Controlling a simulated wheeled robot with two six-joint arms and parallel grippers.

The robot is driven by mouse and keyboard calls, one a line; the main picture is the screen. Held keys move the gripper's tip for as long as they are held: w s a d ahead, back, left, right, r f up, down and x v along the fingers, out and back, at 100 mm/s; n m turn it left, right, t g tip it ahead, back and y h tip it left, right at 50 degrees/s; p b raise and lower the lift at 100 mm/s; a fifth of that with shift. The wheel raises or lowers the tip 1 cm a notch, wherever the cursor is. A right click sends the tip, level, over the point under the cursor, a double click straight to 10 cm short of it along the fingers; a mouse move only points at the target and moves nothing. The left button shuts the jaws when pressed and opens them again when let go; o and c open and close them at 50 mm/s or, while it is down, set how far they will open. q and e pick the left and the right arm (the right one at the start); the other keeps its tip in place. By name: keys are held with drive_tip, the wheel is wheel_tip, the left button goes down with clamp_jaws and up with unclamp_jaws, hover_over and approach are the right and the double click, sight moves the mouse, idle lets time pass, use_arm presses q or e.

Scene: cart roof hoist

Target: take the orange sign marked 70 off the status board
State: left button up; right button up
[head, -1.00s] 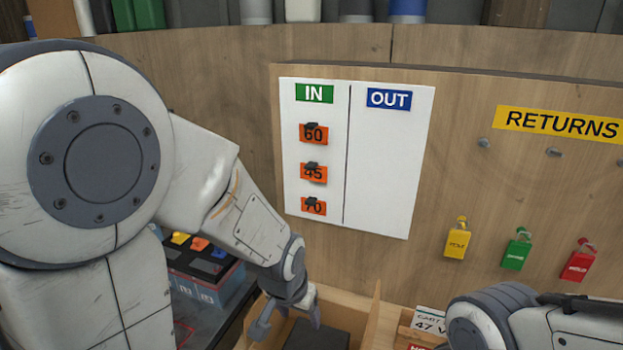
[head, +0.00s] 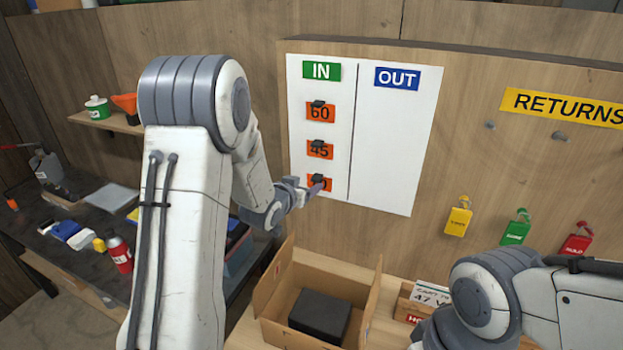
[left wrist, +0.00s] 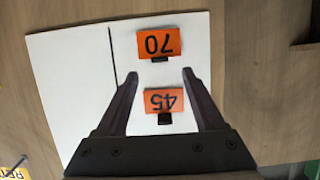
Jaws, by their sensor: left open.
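The status board (head: 394,150) is a white panel with a green IN label and a blue OUT label. Orange signs 60 (head: 320,113), 45 (head: 320,150) and 70 (head: 318,184) hang down its IN column, each with a dark clip. Sign 70 is lowest and partly covered by my left gripper (head: 306,188). In the left wrist view, sign 70 (left wrist: 158,43) appears upside down, just beyond the fingertips; sign 45 (left wrist: 164,102) shows between the open, empty fingers (left wrist: 160,74). My right arm is at the lower right; its gripper is out of sight.
An open cardboard box (head: 365,308) with a dark block (head: 319,314) stands below the board. Yellow (head: 458,221), green (head: 516,232) and red tags (head: 575,244) hang under the RETURNS label (head: 562,107). A cluttered bench (head: 85,260) is at left.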

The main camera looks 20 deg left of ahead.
sight(315, 180)
use_arm(q)
drive_tip(key=p+x, duration=0.2)
drive_tip(key=x, duration=0.3)
drive_tip(key=shift+w+d, duration=0.1)
drive_tip(key=shift+w, duration=0.1)
drive_tip(key=shift+w+f, duration=0.3)
drive_tip(key=shift+w, duration=0.3)
clamp_jaws()
